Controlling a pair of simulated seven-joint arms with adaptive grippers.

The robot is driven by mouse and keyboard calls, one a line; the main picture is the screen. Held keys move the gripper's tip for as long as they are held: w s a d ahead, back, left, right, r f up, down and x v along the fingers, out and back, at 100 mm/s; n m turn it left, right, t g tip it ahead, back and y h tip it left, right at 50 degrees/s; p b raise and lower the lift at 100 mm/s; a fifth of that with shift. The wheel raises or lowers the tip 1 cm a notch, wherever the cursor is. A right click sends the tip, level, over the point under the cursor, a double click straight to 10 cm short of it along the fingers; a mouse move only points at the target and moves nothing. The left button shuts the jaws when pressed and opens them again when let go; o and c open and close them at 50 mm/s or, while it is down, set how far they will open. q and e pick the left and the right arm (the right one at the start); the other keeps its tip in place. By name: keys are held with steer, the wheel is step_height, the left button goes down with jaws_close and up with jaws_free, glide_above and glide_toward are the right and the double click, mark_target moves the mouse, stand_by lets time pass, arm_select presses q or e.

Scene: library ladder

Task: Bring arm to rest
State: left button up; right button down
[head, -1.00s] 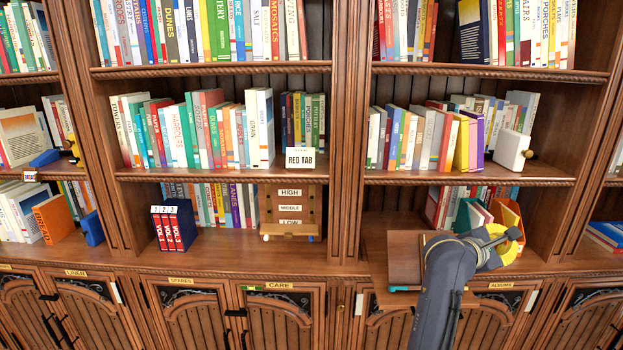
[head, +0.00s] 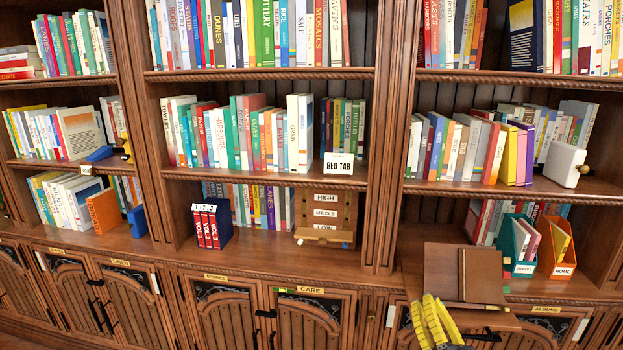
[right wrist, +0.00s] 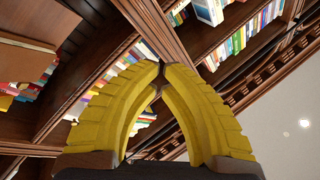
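My right gripper (head: 430,299) shows at the bottom edge of the head view, in front of the cabinet ledge. Its yellow fingers are close together with nothing seen between them. In the right wrist view the gripper's fingers (right wrist: 161,68) arch inward and their tips meet, with no object held. A brown board or book (head: 441,270) stands on the ledge just behind and right of the gripper, apart from it as far as I can tell. My left gripper is in neither view.
A teal file box (head: 517,245) and an orange file box (head: 556,250) stand on the lower right shelf. A brown panel (head: 495,321) juts out below the ledge. Floor space before the cabinets looks clear.

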steer(key=s+a+f+n+g+h, duration=0.1)
steer(key=s+f+n+g, duration=0.3)
steer(key=f, duration=0.5)
steer(key=s+a+f+n+g, duration=0.1)
steer(key=s+f+n+g, duration=0.35)
steer(key=f, duration=0.55)
steer(key=s+d+f+n+g+h, duration=0.3)
steer(key=s+d+f, duration=0.15)
steer(key=s, duration=0.35)
steer(key=s+d+f+n+g+h, duration=0.25)
steer(key=s+d+f, duration=0.2)
steer(key=s, duration=0.45)
steer(key=s+a+f+m+g+y, duration=0.1)
steer(key=s+a+f+g, duration=0.15)
steer(key=f, duration=1.35)
steer(key=s+a+f+g+y, duration=0.1)
steer(key=a+f, duration=0.3)
steer(key=f, duration=1.2)
steer(key=s+f+m+g+y, duration=0.2)
steer(key=s+f+g, duration=0.1)
steer(key=s+f, duration=1.6)
steer(key=shift+s+f+m, duration=0.35)
steer(key=shift+s+m, duration=0.05)
steer(key=shift+s, duration=0.6)
